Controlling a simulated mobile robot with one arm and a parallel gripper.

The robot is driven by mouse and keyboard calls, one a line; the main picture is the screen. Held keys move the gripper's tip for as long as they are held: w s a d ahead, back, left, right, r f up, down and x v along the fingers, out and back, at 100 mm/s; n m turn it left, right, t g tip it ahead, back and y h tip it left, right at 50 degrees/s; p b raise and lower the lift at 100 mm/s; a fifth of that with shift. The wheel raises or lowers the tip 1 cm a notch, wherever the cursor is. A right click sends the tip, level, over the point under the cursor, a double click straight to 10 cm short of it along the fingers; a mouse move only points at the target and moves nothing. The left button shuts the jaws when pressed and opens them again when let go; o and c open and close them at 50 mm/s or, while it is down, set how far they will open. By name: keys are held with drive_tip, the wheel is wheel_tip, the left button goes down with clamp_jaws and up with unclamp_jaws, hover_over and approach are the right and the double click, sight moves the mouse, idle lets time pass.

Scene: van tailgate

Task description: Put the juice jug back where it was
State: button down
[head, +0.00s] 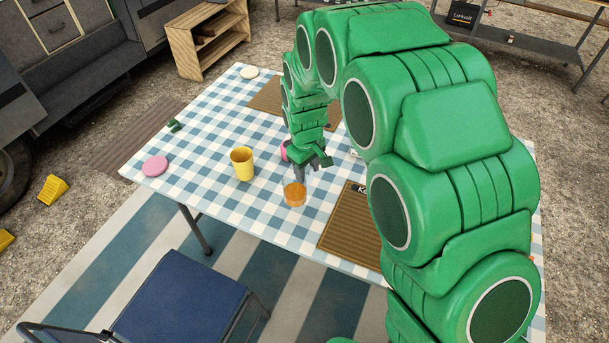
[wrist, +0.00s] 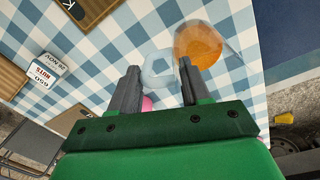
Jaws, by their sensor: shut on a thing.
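The juice jug (head: 295,194) is a clear vessel with orange juice, near the front edge of the checked table (head: 215,115) in the head view. In the wrist view the jug (wrist: 203,45) lies just beyond the fingertips, its orange juice showing through the clear wall. My gripper (head: 298,172) is at the jug, pointing down; in the wrist view my gripper (wrist: 160,78) has its two fingers on either side of a clear part, seemingly the handle. It is shut on the jug. Whether the jug touches the cloth is hard to tell.
A yellow cup (head: 242,164) stands left of the jug, and a pink disc (head: 155,166) lies farther left. A brown ribbed mat (head: 350,222) is to the right. A pink object (head: 285,151) is partly hidden behind my gripper. A blue chair (head: 180,305) stands in front.

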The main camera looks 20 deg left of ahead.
drive_tip(key=shift+w+a+f, duration=0.3)
drive_tip(key=shift+w+f, duration=0.1)
drive_tip(key=shift+f, duration=0.7)
drive_tip(key=shift+w+a+f, duration=0.35)
drive_tip(key=shift+w+f, duration=0.05)
drive_tip(key=shift+f, duration=0.65)
drive_tip(key=shift+w+a+f, duration=0.3)
drive_tip(key=shift+w+f, duration=0.1)
drive_tip(key=shift+f, duration=0.7)
drive_tip(key=shift+f, duration=0.1)
drive_tip(key=c, duration=0.5)
unclamp_jaws()
